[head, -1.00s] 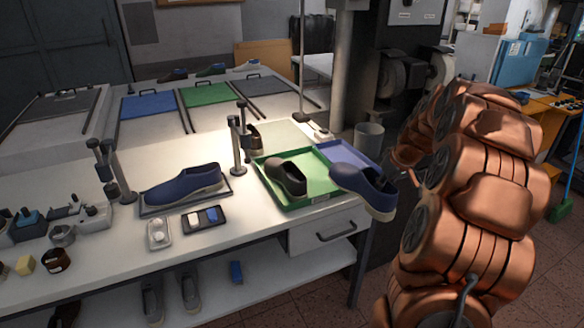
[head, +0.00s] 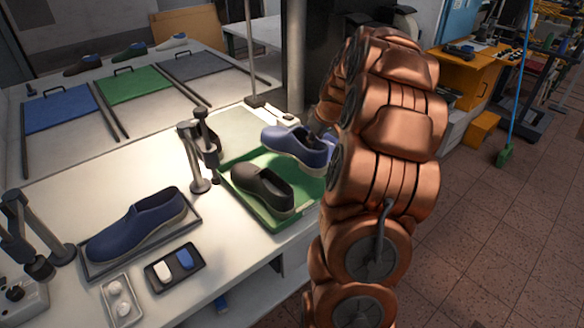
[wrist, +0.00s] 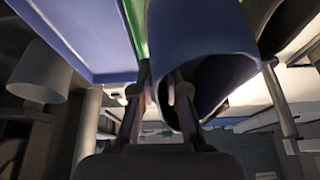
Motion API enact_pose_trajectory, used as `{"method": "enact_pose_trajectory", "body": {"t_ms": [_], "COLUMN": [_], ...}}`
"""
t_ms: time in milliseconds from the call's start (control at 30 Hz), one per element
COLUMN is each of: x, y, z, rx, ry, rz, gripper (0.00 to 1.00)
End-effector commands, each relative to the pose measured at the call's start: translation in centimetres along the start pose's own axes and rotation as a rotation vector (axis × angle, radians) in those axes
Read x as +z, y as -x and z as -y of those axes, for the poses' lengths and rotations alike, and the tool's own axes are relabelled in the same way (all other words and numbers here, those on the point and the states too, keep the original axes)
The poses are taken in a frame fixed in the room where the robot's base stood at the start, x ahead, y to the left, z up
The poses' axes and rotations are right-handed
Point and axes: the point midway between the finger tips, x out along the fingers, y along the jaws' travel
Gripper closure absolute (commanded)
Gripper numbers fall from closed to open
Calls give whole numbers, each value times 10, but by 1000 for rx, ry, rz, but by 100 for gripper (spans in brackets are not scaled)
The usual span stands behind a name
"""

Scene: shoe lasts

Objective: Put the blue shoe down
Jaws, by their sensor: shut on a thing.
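My gripper (wrist: 160,92) is shut on a blue shoe (head: 293,148). In the head view the shoe appears over the back right part of a green tray (head: 238,160), and my arm hides most of the gripper. In the wrist view the shoe (wrist: 205,35) has its dark opening towards the fingers; one finger seems to be inside it and one outside. A blue tray (wrist: 75,30) shows left of it there. A second blue shoe (head: 137,224) lies on a dark tray at the left. A dark brown shoe (head: 262,190) lies on the green tray.
A clamp stand (head: 200,160) rises left of the green tray. A small black tray (head: 174,266) with white and blue pieces lies in front. Blue, green and grey panels (head: 135,85) lie behind, with several shoes beyond. The white table (head: 120,170) has bare patches.

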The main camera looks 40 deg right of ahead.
Motion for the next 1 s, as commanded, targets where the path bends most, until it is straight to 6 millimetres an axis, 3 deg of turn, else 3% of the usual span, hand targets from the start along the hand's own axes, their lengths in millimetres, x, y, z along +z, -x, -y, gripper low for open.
{"method": "enact_pose_trajectory", "body": {"t_ms": [200,667,1000], "x": [14,32,33], "y": [-31,-75,-80], "z": [2,2,1], "rx": [-6,-7,-1], "ry": [-1,0,2], "rz": [5,5,0], "gripper": [100,100,100]}}
